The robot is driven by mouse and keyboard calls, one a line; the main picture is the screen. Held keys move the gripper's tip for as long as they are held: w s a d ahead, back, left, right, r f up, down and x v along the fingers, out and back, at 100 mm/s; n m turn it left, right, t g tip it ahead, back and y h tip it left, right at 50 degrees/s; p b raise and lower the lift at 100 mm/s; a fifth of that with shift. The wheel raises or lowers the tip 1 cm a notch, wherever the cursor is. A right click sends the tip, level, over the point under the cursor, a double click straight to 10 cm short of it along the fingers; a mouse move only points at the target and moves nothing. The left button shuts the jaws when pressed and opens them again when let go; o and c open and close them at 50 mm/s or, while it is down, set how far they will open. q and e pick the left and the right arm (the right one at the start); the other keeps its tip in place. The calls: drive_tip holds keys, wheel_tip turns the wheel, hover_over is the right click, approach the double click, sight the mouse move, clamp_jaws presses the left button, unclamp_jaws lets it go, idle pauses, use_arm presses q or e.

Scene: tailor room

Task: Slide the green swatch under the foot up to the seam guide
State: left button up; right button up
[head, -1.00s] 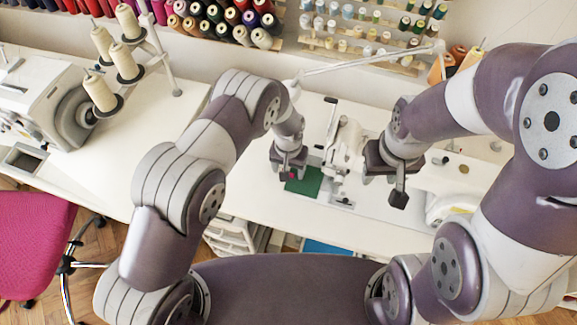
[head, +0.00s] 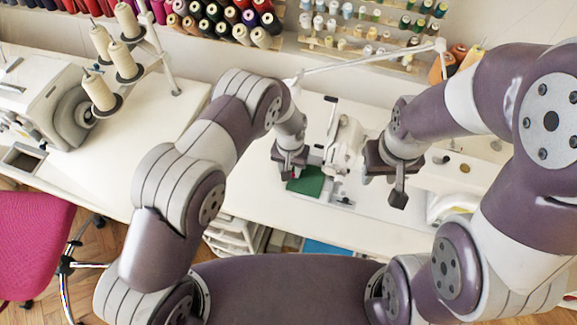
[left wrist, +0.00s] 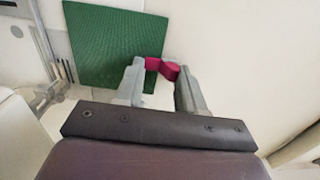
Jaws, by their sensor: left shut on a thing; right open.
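The green swatch (head: 310,184) lies flat on the white table beside the small white sewing machine (head: 343,146). In the left wrist view the swatch (left wrist: 100,38) reaches the metal parts (left wrist: 50,50) at the machine's left-hand picture edge. My left gripper (head: 290,172) is shut on a magenta tab (left wrist: 155,64), which sits at the swatch's edge between the fingertips in the left wrist view. My right gripper (head: 384,186) is open and empty, right of the machine. The foot and the seam guide are too small or hidden to make out clearly.
A second sewing machine (head: 50,100) stands on the left table, with cream thread cones (head: 98,93) beside it. Thread racks (head: 370,45) line the wall. A magenta chair (head: 35,240) stands at lower left. The table left of my left gripper is clear.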

use_arm(q)
drive_tip(key=shift+s+d+b, duration=0.15)
drive_tip(key=shift+s+d, duration=0.1)
drive_tip(key=shift+d, duration=0.4)
drive_tip(key=shift+s+d+b, duration=0.15)
drive_tip(key=shift+s+d, duration=0.05)
drive_tip(key=shift+d, duration=0.45)
drive_tip(key=o, duration=1.1)
wheel_tip(320, 180, up, 13)
drive_tip(key=shift+f+b, duration=0.1)
drive_tip(key=shift+b, duration=0.75)
